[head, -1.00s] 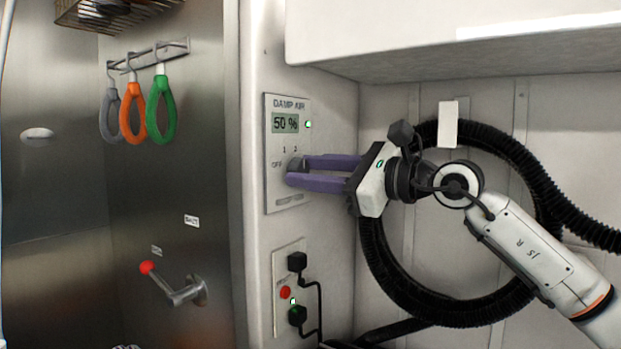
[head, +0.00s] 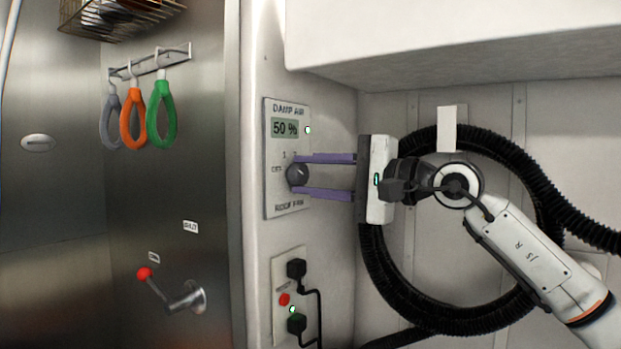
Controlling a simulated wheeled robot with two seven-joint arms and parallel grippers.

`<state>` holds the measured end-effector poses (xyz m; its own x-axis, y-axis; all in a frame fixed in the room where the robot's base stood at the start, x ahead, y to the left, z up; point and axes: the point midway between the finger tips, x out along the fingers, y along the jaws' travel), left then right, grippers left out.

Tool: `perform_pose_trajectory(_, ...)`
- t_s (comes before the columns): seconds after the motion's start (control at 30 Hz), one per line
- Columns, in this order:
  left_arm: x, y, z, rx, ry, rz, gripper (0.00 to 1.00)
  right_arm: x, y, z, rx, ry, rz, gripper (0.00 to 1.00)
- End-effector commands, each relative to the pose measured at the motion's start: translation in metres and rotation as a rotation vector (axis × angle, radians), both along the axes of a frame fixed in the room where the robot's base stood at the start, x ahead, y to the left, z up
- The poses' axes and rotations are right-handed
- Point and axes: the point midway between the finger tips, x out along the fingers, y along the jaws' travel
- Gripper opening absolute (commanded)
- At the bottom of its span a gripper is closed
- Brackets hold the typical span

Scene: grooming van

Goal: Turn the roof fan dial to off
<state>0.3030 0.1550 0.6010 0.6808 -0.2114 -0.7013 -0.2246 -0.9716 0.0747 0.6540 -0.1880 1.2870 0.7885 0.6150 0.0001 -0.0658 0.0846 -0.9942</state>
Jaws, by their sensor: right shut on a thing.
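The roof fan dial (head: 297,174) is a dark round knob on the light wall panel (head: 287,204) marked "DAMP AIR" and "ROOF FAN". The marks OFF, 1 and 2 stand to its left and above it. I cannot make out clearly which mark it points to. My right gripper (head: 297,177) reaches in from the right, with one purple finger above the dial and one below. It is shut on the dial. My left gripper is not in view.
A display (head: 285,128) above the dial reads 50 %. Below is a socket panel (head: 279,262) with black plugs and cords. A black hose (head: 370,275) loops behind my arm. A cabinet (head: 450,42) overhangs at upper right. A red-tipped lever (head: 165,290) is at lower left.

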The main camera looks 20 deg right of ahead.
Motion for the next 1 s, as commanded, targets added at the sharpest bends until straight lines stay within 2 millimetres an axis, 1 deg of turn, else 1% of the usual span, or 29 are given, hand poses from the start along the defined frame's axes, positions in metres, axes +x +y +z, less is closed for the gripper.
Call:
perform_pose_trajectory(0.2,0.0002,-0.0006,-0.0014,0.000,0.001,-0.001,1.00,0.0000,0.0002,0.0011,-0.119,-0.095,0.000,0.10)
perform_pose_trajectory(0.43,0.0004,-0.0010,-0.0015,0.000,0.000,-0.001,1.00,-0.0001,0.0003,0.0015,-0.198,-0.157,0.000,0.10)
perform_pose_trajectory(1.0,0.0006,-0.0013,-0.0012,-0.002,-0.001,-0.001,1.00,-0.0002,0.0002,0.0017,-0.235,-0.186,0.000,0.10)
